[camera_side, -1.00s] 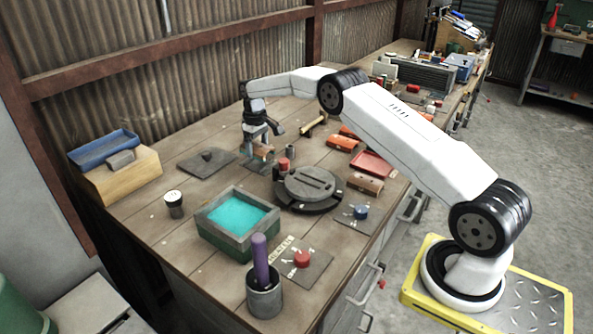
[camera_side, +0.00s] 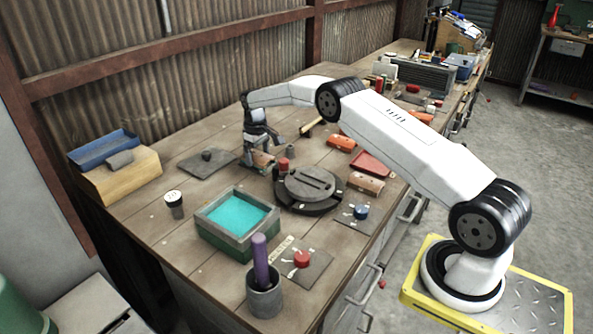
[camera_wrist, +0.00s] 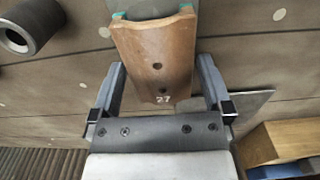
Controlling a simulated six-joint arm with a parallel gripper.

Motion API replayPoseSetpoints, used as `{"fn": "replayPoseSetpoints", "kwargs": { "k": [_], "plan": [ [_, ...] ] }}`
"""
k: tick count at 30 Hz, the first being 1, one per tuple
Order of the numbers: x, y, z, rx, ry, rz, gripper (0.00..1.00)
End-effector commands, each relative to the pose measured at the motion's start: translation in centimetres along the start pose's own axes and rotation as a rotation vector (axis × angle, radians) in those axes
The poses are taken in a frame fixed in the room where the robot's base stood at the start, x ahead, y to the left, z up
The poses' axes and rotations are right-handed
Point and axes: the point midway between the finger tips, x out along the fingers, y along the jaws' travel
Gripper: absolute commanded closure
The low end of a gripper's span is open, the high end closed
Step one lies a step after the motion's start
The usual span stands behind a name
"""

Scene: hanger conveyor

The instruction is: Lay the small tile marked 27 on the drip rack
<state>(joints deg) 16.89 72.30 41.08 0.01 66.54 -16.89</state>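The brown curved tile marked 27 (camera_wrist: 157,60) has two small holes and sits low at my gripper (camera_wrist: 161,75). In the wrist view the fingers stand on either side of it, with narrow gaps along its edges. In the side view the tile (camera_side: 262,160) shows partly behind my gripper (camera_side: 262,146), near the back of the bench. A grey part with teal corners shows at the tile's far end. I cannot tell for certain which thing is the drip rack.
A dark round turntable (camera_side: 308,186), a teal-filled tank (camera_side: 222,243) and a red tray (camera_side: 372,165) stand nearby. Other tiles, orange (camera_side: 342,142) and brown (camera_side: 366,183), lie right of my gripper. A wooden block (camera_side: 125,177) stands at left.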

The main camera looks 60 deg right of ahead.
Motion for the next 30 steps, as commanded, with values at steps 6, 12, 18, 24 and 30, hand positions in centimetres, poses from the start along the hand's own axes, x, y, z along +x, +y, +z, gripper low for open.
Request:
{"fn": "replayPoseSetpoints", "kwargs": {
  "k": [6, 12, 18, 24, 30],
  "plan": [
    [0.0, 0.0, 0.0, 0.000, -0.001, 0.000, 0.00],
    [-0.8, 0.0, 0.0, 0.000, 0.000, 0.000, 0.00],
    [-2.9, 0.0, 0.0, 0.000, 0.002, 0.001, 0.00],
    [-5.6, 0.0, 0.0, 0.000, 0.002, 0.001, 0.00],
    [-7.4, 0.0, 0.0, 0.000, 0.001, 0.000, 0.00]
  ]
}}
